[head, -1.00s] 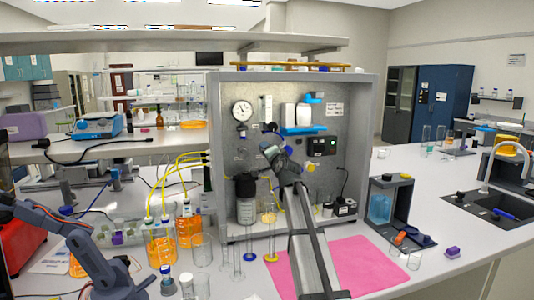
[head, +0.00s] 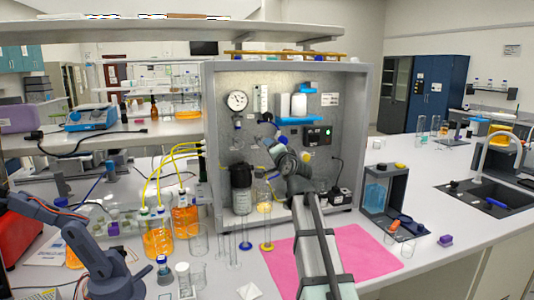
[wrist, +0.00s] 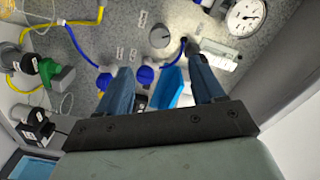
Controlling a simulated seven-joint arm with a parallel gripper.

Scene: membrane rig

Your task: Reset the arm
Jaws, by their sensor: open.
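My arm rises from the bottom of the head view over the pink mat (head: 365,250) toward the grey rig panel (head: 345,85). My gripper (head: 272,150) is in front of the middle of the panel, small and partly hidden by my own wrist. In the wrist view its two blue fingers (wrist: 163,85) are spread apart, with nothing held between them. Beyond them show the panel face, a round gauge (wrist: 246,15), a grey knob (wrist: 160,36) and blue fittings (wrist: 145,75). I cannot tell how far the fingertips are from these.
Orange-filled bottles (head: 158,240) with yellow tubes, a dark-capped bottle (head: 241,190) and glass cylinders stand left of my arm. A separate jointed arm (head: 75,235) is at the left. A grey stand (head: 386,200) is at the right. The mat's right part is clear.

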